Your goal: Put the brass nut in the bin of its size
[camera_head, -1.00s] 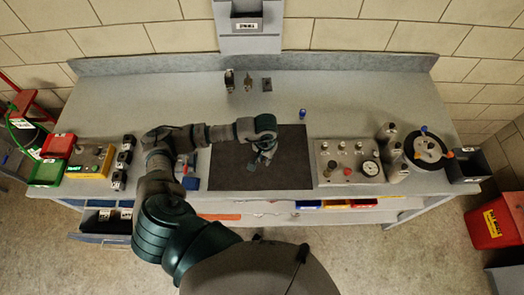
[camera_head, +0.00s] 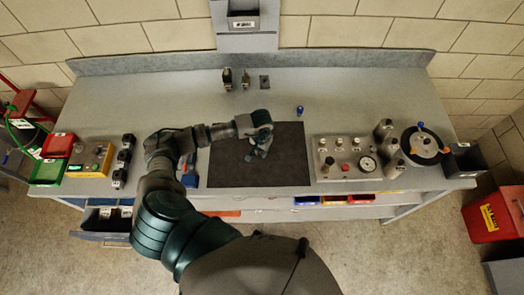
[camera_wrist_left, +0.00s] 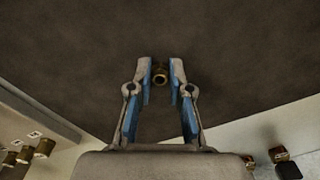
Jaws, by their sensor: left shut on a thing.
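The brass nut (camera_wrist_left: 160,75) shows in the left wrist view between the fingertips of my left gripper (camera_wrist_left: 161,72), which is shut on it. In the head view this gripper (camera_head: 252,155) is over the dark mat (camera_head: 290,168); the nut is too small to make out there. My right gripper is not in view.
A red bin (camera_head: 58,145) and a green bin (camera_head: 48,171) stand at the left end. A gauge panel (camera_head: 346,172) lies right of the mat, a black bin (camera_head: 464,160) at the far right. An open drawer (camera_head: 103,221) juts out below left. The bench behind the mat is largely clear.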

